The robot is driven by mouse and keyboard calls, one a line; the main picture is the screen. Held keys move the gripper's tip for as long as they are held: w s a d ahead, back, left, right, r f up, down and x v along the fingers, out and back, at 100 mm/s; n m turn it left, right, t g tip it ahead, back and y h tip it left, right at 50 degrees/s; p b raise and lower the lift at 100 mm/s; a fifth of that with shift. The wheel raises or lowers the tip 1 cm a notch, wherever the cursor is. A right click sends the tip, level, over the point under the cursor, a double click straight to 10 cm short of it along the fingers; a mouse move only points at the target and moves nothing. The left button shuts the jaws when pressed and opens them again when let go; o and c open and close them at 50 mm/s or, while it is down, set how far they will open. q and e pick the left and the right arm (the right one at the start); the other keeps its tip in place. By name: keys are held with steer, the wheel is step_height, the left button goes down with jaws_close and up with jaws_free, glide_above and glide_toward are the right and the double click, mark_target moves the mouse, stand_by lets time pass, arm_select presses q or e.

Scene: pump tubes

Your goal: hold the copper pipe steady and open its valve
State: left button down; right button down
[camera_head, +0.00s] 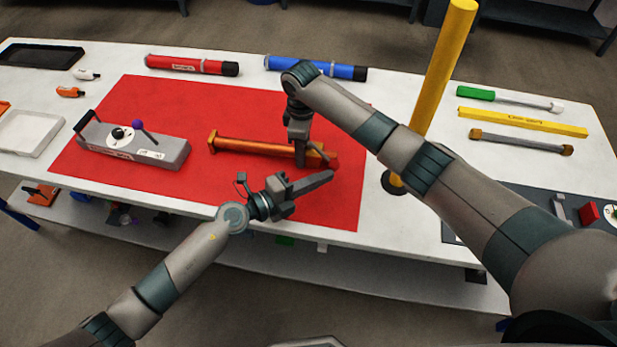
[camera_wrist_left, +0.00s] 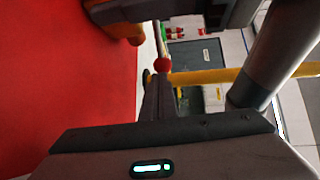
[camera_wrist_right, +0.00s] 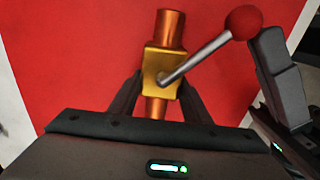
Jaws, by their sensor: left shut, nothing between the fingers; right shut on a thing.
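The copper pipe (camera_head: 250,147) lies across the red mat (camera_head: 200,100). My right gripper (camera_head: 301,160) comes down over its right part and is shut on it. In the right wrist view, the right fingers (camera_wrist_right: 160,97) flank the brass valve body (camera_wrist_right: 160,60). The valve's grey lever (camera_wrist_right: 200,55) slants off to one side of the pipe and ends in a red ball (camera_wrist_right: 243,22). My left gripper (camera_head: 328,177) is shut and empty, near the pipe's right end. Its fingertips look close to the red ball (camera_wrist_left: 162,64) in the left wrist view; I cannot tell whether they touch.
A grey box (camera_head: 135,150) with small levers stands left on the mat. A yellow post (camera_head: 440,75) rises behind my right arm. Red (camera_head: 190,65) and blue (camera_head: 340,71) tubes lie at the back. The mat between box and pipe is free.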

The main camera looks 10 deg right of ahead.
arm_select(q)
steer(key=x, duration=0.5)
steer(key=shift+d+r, duration=0.35)
steer(key=shift+d, duration=0.15)
steer(key=shift+w+d, duration=0.4)
steer(key=shift+d, duration=0.1)
steer(key=shift+a, duration=0.1)
stand_by(0.5)
steer(key=shift+s+a+f, duration=0.2)
steer(key=shift+s+a, duration=0.1)
steer(key=shift+s, duration=0.15)
steer(key=s+a, duration=0.2)
steer(key=s, duration=0.1)
steer(key=s+a, duration=0.2)
steer(key=s, duration=0.2)
steer(key=s+a, duration=0.2)
steer(key=s, duration=0.2)
steer(key=shift+s+r, duration=0.2)
steer(key=shift+r, duration=0.15)
steer(key=shift+w, duration=0.1)
